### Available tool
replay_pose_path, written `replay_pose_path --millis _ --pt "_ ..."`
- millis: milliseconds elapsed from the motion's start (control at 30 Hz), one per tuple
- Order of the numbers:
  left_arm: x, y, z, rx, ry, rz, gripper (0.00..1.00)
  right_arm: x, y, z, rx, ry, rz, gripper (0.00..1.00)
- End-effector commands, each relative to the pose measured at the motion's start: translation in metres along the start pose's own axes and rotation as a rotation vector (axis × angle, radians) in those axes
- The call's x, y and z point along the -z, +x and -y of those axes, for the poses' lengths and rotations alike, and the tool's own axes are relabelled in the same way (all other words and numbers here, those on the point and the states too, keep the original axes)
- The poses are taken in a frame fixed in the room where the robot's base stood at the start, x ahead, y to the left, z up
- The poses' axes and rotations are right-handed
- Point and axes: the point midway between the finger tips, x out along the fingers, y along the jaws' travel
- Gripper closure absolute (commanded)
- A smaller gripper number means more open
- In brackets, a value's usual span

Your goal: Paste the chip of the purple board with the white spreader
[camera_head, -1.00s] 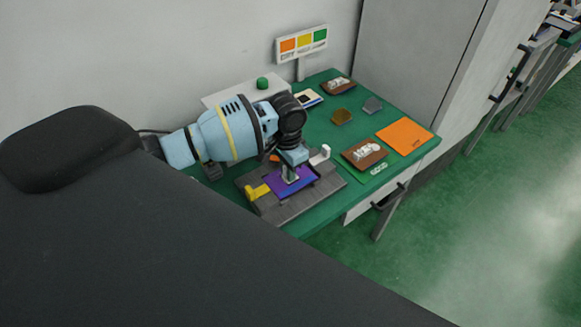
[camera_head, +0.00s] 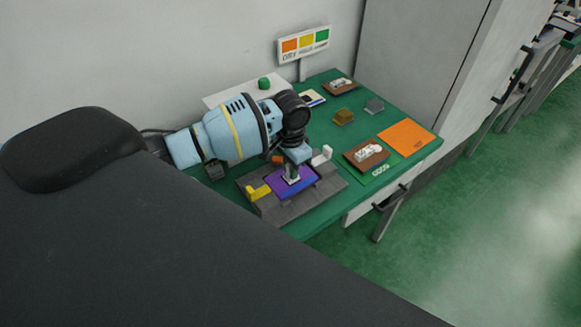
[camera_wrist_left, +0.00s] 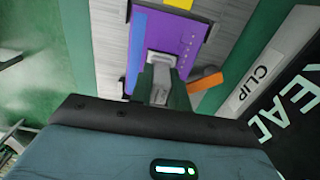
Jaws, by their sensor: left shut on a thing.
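The purple board (camera_head: 301,185) lies in a grey fixture (camera_head: 272,210) on the green bench. It also shows beyond the fingers in the left wrist view (camera_wrist_left: 187,42). My left gripper (camera_head: 292,173) points down over the middle of the board. It is shut on the white spreader (camera_wrist_left: 161,61), which shows as a pale piece between the fingertips (camera_wrist_left: 160,84). The spreader's lower end is at the board's surface; I cannot tell whether it touches. The chip is hidden under the gripper and spreader. My right gripper is in neither view.
A yellow lever (camera_head: 258,193) and a white clip (camera_head: 323,155) sit at the fixture's sides. A brown tray (camera_head: 354,160) with white pieces and an orange mat (camera_head: 406,140) lie to the right. A sign (camera_head: 304,44) stands behind, near the wall.

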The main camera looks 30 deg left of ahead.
Motion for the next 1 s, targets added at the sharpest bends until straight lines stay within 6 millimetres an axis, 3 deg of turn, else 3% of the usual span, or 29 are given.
replay_pose_path --millis 1000 --pt "0.001 -0.085 0.000 0.001 0.000 -0.003 1.00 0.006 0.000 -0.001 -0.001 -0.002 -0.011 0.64"
